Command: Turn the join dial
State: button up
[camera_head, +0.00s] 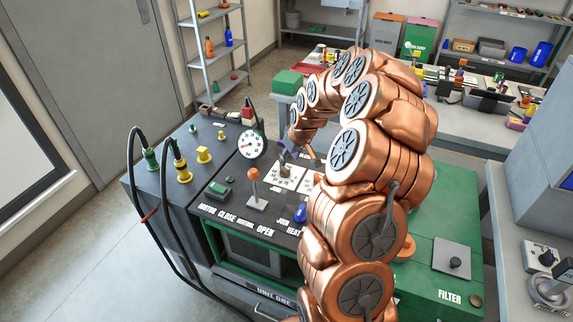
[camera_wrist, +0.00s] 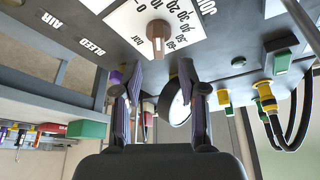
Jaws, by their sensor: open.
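A white dial plate (camera_wrist: 135,22) with printed numbers carries a brown knob (camera_wrist: 158,30) in the wrist view. The same plate (camera_head: 276,182) and knob (camera_head: 285,170) show on the dark console top in the head view. The lettering beside the dial is cut off at the picture's edge, so I cannot read its full name. My gripper (camera_wrist: 160,73) is open, its two fingers spread apart just short of the knob, with no visible contact. In the head view my gripper (camera_head: 288,153) is small and partly hidden, close above the dial.
A round gauge (camera_head: 251,145) stands left of the dial; my right finger partly covers it in the wrist view. An orange-topped lever (camera_head: 254,174), a blue knob (camera_head: 300,213) and yellow fittings (camera_head: 203,154) rise from the console. My arm hides the console's right part.

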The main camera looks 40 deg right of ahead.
aim_at(285, 167)
jog(key=shift+w+a+f, duration=0.15)
jog(key=shift+a+f, duration=0.05)
jog(key=shift+f, duration=0.4)
jog(key=p+x, duration=0.1)
jog(key=x, duration=0.2)
jog(key=d+p+x, duration=0.1)
jog(key=x, duration=0.2)
jog(key=shift+w+d, duration=0.1)
jog(key=shift+w, duration=0.15)
jog(key=shift+s+a+r, duration=0.15)
jog(key=shift+s+a, duration=0.1)
jog(key=shift+a, duration=0.15)
grip_shut()
